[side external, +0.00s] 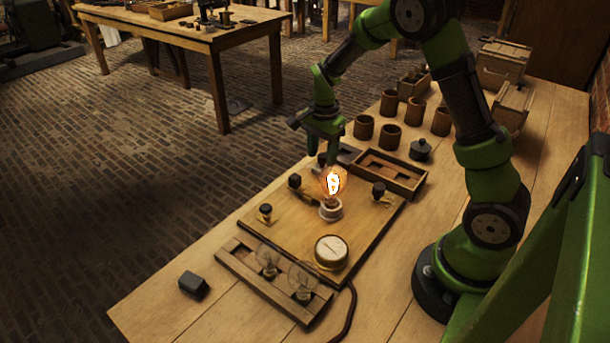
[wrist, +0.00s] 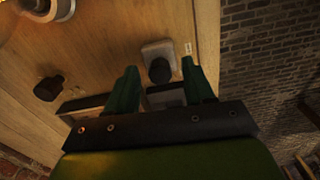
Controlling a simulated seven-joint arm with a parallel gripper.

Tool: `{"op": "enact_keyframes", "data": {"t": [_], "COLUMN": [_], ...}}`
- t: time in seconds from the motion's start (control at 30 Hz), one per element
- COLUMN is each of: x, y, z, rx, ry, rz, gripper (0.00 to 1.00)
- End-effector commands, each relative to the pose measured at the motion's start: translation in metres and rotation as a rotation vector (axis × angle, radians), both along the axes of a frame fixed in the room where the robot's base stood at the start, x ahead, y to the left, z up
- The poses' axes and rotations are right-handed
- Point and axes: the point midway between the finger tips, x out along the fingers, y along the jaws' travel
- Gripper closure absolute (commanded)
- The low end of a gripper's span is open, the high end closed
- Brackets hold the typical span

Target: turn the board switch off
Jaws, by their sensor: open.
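The wooden board (side external: 285,222) lies on the bench with a lit bulb (side external: 334,181) glowing on it. My gripper (side external: 323,146) is over the board's far edge, pointing down. In the wrist view my gripper (wrist: 159,76) is open, with green fingers apart. A black knob on a square pale base (wrist: 158,47), which looks like the board switch, shows between the fingertips, with a small label beside it. In the side view the knob (side external: 322,159) is just below my fingers and partly hidden. I cannot tell whether the fingers touch it.
Other black knobs (side external: 294,181) (side external: 378,189) and a round gauge (side external: 331,252) stand on the board. A tray with clear bulbs (side external: 240,264) lies along the near side. A wooden tray (side external: 405,184) and several brown jars (side external: 389,137) stand beyond. A dark block (side external: 193,285) sits at left.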

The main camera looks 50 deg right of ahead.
Motion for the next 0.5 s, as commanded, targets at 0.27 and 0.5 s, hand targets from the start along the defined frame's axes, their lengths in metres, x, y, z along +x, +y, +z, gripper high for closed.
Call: {"op": "enact_keyframes", "data": {"t": [0.27, 0.5], "x": [-0.0001, -0.0001], "y": [-0.0001, -0.0001], "z": [-0.0014, -0.0011], "rx": [0.0, 0.0], "ry": [0.0, 0.0], "rz": [0.0, 0.0], "gripper": [0.47, 0.84]}}
